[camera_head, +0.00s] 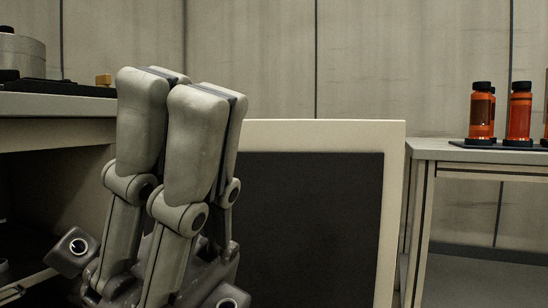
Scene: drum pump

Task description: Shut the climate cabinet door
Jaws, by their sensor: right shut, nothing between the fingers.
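The climate cabinet door (395,215), a cream frame around a dark panel, stands open in the middle of the head view. The cabinet (60,104) appears to be at the left, with a dark open interior and part of a shelf low down. My right gripper (180,82) is upright in front of the door's left part, its grey fingers pointing up. It is shut and empty. It hides the door's left edge and any hinge there. I cannot tell whether it touches the door. My left gripper is out of view.
On top at the left are a round metal vessel (22,54) and a small tan block (103,80). At the right a table (430,150) bears several orange bottles (481,112) with black caps. A panelled wall (400,60) closes the back.

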